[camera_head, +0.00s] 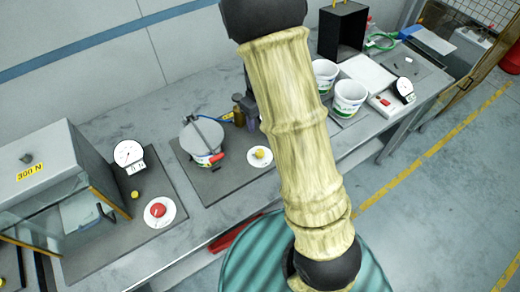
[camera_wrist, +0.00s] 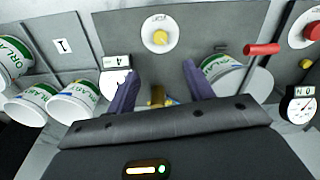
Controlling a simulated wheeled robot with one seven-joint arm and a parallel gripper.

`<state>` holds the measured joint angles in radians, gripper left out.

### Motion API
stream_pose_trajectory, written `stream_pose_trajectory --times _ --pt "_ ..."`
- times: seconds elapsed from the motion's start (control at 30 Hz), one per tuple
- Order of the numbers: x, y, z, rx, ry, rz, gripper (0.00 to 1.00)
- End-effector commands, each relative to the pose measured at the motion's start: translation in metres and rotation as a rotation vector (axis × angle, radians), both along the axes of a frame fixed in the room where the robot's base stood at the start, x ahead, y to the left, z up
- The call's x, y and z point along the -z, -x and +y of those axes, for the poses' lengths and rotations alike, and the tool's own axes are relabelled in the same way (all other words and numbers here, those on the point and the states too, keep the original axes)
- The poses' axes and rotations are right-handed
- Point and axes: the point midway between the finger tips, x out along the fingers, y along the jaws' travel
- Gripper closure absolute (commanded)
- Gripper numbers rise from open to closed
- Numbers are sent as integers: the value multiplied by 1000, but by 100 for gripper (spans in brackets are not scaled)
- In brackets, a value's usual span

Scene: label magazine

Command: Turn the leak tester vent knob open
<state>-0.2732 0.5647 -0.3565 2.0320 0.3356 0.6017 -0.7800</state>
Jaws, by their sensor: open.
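The leak tester's yellow vent knob (camera_head: 262,154) sits at the centre of a round white dial on a dark grey base plate. In the wrist view the knob (camera_wrist: 159,38) is near the top middle, with nothing touching it. Beside it stands the white pot (camera_head: 201,140) with a grey lid and a red handle (camera_head: 218,157); the handle also shows in the wrist view (camera_wrist: 261,49). My gripper (camera_wrist: 160,70) is open and empty, its purple fingers pointing toward the dial, the knob beyond the gap between them. In the head view my arm hides most of the gripper.
Left is a 300 N press (camera_head: 48,165) with a gauge (camera_head: 129,154) and red knob (camera_head: 158,210). White tubs (camera_head: 349,97) and a scale-like unit (camera_head: 390,103) stand right. Bench is clear in front of the dial.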

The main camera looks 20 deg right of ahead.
Motion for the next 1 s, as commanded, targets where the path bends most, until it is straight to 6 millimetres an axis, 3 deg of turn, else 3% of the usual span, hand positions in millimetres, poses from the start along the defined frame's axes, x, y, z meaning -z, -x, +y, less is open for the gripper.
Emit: stream_pose_trajectory --times 0.37,1.0 --pt "12 1 0 1 0 1 48" --pt "108 1 0 3 -1 3 48"
